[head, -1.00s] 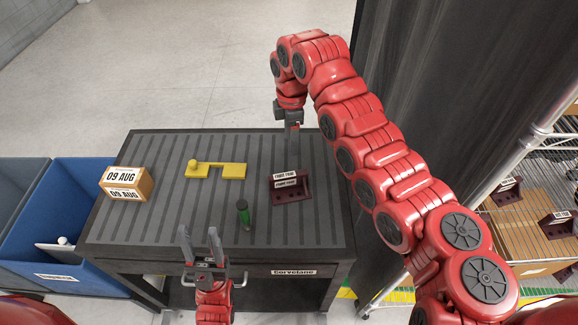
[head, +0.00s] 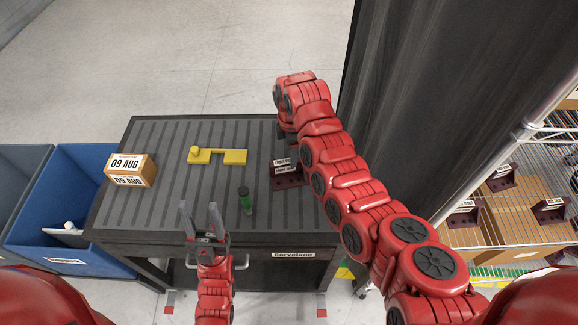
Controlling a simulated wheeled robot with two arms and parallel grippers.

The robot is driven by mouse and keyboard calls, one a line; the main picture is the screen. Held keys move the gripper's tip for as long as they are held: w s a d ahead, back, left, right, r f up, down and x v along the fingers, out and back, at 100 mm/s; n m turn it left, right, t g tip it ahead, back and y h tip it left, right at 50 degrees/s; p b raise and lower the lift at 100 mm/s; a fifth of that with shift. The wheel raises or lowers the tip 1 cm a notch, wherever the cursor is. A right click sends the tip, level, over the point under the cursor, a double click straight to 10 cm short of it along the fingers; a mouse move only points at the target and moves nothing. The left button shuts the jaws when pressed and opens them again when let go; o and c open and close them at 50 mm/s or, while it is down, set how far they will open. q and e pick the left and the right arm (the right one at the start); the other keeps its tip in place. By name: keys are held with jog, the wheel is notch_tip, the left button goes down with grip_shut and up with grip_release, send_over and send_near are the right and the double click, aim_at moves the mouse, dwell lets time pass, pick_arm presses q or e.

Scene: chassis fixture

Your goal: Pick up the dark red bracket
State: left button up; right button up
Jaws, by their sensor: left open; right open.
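The dark red bracket (head: 288,182) stands on the right part of the ribbed dark cart top (head: 165,212), with white labels on its upper part. My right gripper (head: 288,150) is open, just behind and above the bracket. Its fingers are partly hidden, and I cannot tell whether they touch the bracket. My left gripper (head: 201,212) is open and empty at the cart's front edge, its fingers pointing up in the picture, left of the green cylinder.
A green cylinder with a dark cap (head: 245,202) stands left of the bracket. A yellow piece (head: 230,157) and a dated box (head: 130,170) sit further left. A blue bin (head: 75,190) is left of the cart. A wire rack (head: 520,215) at right holds similar brackets (head: 551,211).

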aim_at(288, 161)
jog(key=shift+s+f+p, duration=0.1)
jog(key=shift+f+p, duration=0.1)
jog(key=shift+p, duration=0.1)
jog(key=f+p, duration=0.2)
jog(key=f, duration=0.1)
jog(key=shift+s+a+f, duration=0.2)
jog(key=shift+a, duration=0.15)
jog(key=shift+f, duration=0.85)
grip_shut()
jog(key=shift+r, duration=0.1)
